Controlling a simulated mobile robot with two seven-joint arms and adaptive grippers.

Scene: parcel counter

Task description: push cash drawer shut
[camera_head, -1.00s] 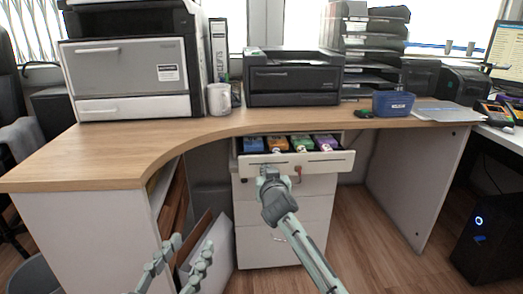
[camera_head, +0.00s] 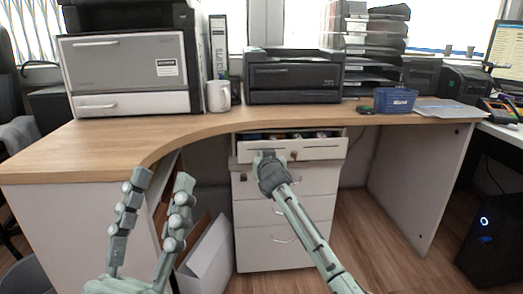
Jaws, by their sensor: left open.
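The cash drawer (camera_head: 316,152) is the top drawer of a white drawer unit under the desk. It stands a little open, with a narrow strip of colourful contents showing behind its white front. My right gripper (camera_head: 265,158) is at the left half of the drawer front and seems to touch it. Its fingers are mostly hidden behind its own wrist, so I cannot tell if they are apart. My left gripper (camera_head: 162,178) is at the lower left, empty, with its fingers spread and pointing up, well away from the drawer.
The wooden desk (camera_head: 60,158) curves above the drawer unit (camera_head: 285,250). A white box (camera_head: 208,258) stands on the floor left of the unit. A mug (camera_head: 219,97), a black printer (camera_head: 293,82) and a blue basket (camera_head: 394,99) stand on the desk.

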